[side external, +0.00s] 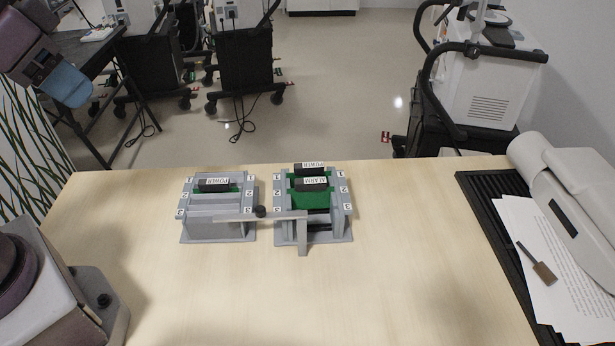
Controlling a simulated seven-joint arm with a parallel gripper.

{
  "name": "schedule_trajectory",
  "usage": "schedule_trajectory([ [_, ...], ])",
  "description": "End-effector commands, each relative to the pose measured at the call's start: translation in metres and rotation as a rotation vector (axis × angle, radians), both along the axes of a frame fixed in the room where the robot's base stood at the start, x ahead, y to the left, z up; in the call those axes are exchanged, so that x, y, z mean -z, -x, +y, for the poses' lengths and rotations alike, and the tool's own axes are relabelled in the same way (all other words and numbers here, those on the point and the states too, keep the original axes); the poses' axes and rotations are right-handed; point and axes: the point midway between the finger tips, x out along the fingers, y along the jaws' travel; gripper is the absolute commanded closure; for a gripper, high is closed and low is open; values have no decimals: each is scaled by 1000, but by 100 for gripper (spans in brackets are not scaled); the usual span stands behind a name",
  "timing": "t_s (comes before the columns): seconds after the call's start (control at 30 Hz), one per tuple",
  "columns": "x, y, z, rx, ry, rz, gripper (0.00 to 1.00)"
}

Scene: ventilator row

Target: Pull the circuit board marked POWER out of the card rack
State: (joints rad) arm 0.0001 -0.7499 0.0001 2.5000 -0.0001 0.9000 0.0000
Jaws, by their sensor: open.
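Two grey card racks stand side by side on the table. The left rack (218,232) holds a board with a dark handle marked POWER (215,185) in its back slot, by number 1. The right rack (345,225) holds another board marked POWER (309,168) at the back. A green board marked ALARM (311,185) stands just in front of it and partly hides it.
The wooden table (200,300) is clear in front of the racks. Papers (530,245) on a black tray (475,195) and a pale device (570,180) lie at the right. Wheeled machines stand on the floor behind.

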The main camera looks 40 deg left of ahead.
Motion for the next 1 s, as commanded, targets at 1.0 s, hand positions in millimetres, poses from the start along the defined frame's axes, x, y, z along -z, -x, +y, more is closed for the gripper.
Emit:
schedule_trajectory([
  [1.0,42,-91,-23,121,-42,316,68],
])
